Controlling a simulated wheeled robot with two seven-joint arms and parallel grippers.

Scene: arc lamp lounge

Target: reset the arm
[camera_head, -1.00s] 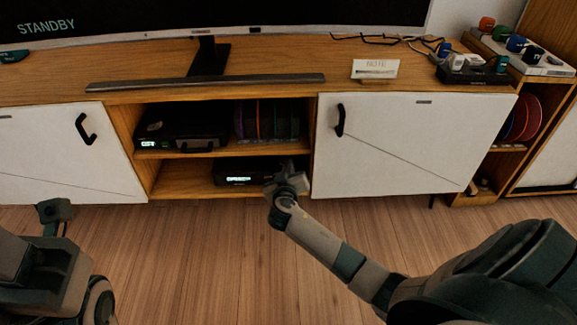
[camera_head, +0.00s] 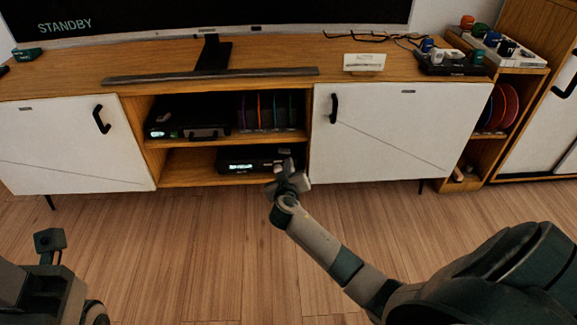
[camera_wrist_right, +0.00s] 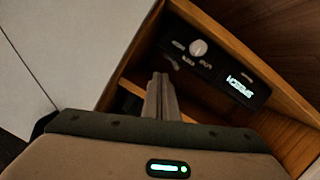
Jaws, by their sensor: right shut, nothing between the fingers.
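My right gripper (camera_head: 289,168) is in front of the open lower shelf of the media cabinet, at the right end of a black device there. Its fingers are closed together and empty, as the right wrist view (camera_wrist_right: 161,92) also shows. The black device (camera_head: 240,160) has a lit display; in the right wrist view (camera_wrist_right: 225,70) a round knob shows on it too. I cannot tell whether the gripper touches the device.
The white right door (camera_head: 400,135) and white left door (camera_head: 65,150) are shut, with dark handles. The upper shelf holds another black device (camera_head: 190,115) and several upright discs or cases (camera_head: 268,111). A note card (camera_head: 364,62) stands on the cabinet top (camera_head: 290,52). The wooden floor (camera_head: 190,240) in front is clear.

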